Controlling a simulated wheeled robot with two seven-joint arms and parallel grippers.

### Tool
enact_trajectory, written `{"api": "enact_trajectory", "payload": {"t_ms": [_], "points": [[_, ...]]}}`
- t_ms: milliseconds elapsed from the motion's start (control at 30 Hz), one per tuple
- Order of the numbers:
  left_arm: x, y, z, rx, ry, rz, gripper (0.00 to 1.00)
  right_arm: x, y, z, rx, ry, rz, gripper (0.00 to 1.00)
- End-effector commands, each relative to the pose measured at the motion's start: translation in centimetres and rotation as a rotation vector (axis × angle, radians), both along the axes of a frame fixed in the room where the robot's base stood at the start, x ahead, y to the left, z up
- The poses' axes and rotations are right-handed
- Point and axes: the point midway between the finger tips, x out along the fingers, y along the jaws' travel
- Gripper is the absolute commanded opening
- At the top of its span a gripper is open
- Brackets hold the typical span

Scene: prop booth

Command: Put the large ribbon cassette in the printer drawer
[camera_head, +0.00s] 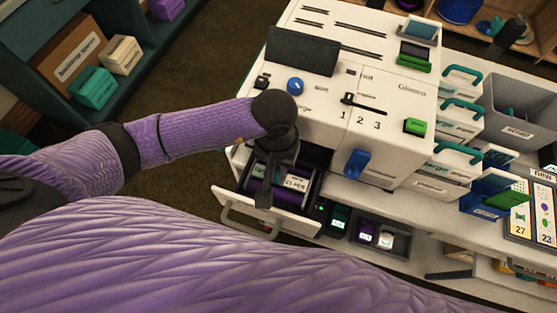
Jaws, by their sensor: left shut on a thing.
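The printer (330,90) is a white cabinet with a dark screen, a blue knob and a slider marked 1, 2, 3. Its drawer (255,207) is pulled out at the lower left, with a grey handle on the front. A large dark ribbon cassette (296,183) with purple ribbon and a white label is at the drawer opening. My left gripper (266,190) points down over it and is shut on it, hiding its middle. The cassette appears inside the drawer walls; whether it touches the bottom is hidden. My right gripper is not in view.
Smaller cassettes (364,234) sit in a grey tray below the printer, right of the drawer. A teal shelf with boxes (93,87) is at upper left.

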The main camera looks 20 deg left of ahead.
Motion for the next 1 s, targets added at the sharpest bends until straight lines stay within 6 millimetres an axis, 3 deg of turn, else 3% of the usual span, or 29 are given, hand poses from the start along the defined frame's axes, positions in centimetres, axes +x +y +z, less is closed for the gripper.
{"api": "enact_trajectory", "payload": {"t_ms": [167, 200, 400, 667, 1000], "points": [[0.0, 0.0, 0.0, 0.000, 0.000, 0.000, 0.00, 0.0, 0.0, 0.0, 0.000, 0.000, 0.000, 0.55], [0.0, 0.0, 0.0, 0.000, 0.000, 0.000, 0.16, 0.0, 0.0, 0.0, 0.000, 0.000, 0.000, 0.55], [0.0, 0.0, 0.0, 0.000, 0.000, 0.000, 0.55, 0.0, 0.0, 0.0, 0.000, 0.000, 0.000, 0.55], [0.0, 0.0, 0.5, -0.001, -0.001, 0.000, 0.55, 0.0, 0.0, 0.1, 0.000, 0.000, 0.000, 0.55], [0.2, 0.4, 8.3, 0.000, -0.005, -0.001, 0.55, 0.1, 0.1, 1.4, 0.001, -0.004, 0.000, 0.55]]}}
